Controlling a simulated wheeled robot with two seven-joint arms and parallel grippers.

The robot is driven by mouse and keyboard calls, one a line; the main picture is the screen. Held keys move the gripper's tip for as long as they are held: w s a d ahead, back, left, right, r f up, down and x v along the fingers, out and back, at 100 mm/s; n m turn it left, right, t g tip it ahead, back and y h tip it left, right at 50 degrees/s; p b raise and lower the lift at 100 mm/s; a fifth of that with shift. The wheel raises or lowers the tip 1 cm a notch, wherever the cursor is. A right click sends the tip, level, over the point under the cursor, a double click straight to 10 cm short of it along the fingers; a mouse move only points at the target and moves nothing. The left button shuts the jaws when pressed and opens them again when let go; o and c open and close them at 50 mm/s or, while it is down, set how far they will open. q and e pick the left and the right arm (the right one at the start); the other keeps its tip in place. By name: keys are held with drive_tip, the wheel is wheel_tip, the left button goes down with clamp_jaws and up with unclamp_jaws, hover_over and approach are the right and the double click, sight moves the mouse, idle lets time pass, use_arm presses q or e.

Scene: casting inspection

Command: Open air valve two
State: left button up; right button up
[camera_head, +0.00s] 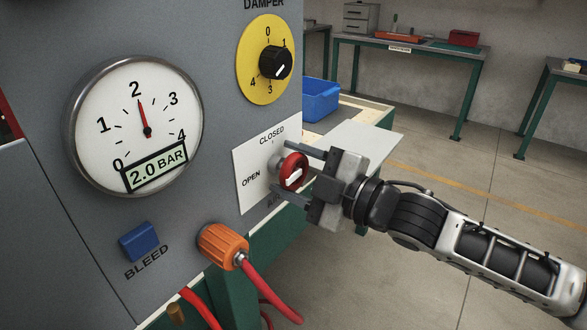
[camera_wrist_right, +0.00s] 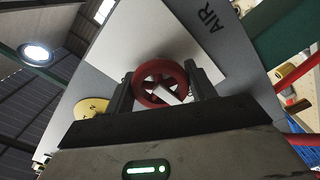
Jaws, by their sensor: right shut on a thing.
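The air valve is a small red handwheel (camera_head: 293,172) with a white pointer, on a white plate (camera_head: 249,190) marked CLOSED at the top and OPEN at the left. My right gripper (camera_head: 290,172) reaches in from the right with its fingers on either side of the wheel, shut on it. In the right wrist view the red wheel (camera_wrist_right: 161,84) sits between the two dark fingers (camera_wrist_right: 160,90). The lettering under the plate is partly hidden by my gripper; the wrist view shows AIR. Which valve number it is cannot be read. My left gripper is not in view.
The grey panel also carries a round gauge (camera_head: 135,125) reading 2.0 BAR, a yellow damper dial (camera_head: 265,60), a blue BLEED button (camera_head: 140,242) and an orange connector (camera_head: 222,245) with a red hose. A blue bin (camera_head: 320,99) and workbenches stand behind; the floor at right is clear.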

drive_tip(key=o, duration=1)
drive_tip(key=shift+b+v, duration=1.6)
drive_tip(key=shift+v, duration=6.4)
